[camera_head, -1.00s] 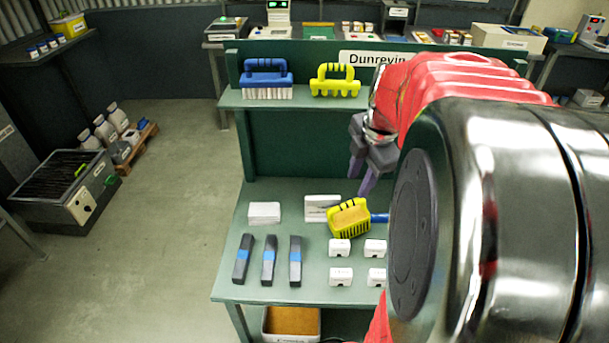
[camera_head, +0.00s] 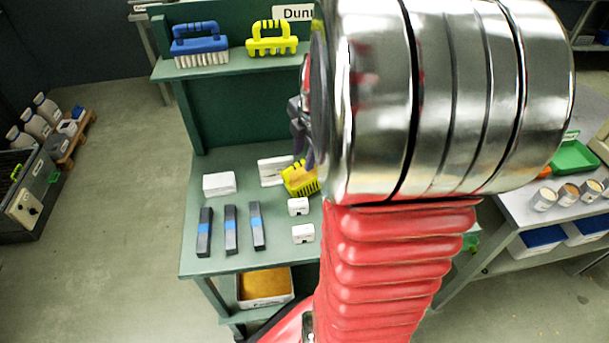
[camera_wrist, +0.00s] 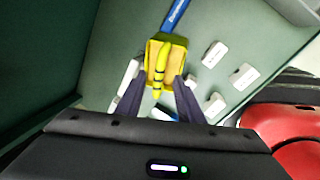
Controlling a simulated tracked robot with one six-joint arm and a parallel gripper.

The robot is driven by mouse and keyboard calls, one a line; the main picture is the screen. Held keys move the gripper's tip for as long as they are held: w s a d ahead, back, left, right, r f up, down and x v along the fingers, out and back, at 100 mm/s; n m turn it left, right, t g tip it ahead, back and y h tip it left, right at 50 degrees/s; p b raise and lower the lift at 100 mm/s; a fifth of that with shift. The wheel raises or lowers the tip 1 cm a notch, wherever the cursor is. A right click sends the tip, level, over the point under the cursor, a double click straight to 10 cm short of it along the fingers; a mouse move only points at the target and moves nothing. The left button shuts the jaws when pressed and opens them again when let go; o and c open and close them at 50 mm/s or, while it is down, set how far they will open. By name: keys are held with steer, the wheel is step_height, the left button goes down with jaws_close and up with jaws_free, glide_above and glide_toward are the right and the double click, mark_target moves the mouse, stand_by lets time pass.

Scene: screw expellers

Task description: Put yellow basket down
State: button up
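In the head view my gripper (camera_head: 305,145) is just above the basket; contact cannot be told.
White blocks (camera_head: 298,206) and dark bars with blue bands (camera_head: 230,230) lie close by on the bench (camera_head: 190,265). A shelf above holds a blue brush (camera_head: 200,45) and a yellow brush-like piece (camera_head: 271,38). A box (camera_head: 265,288) stands below.

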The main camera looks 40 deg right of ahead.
mark_target(303, 161)
steer(key=shift+x, duration=2.35)
steer(key=shift+c, duration=0.4)
jaws_close()
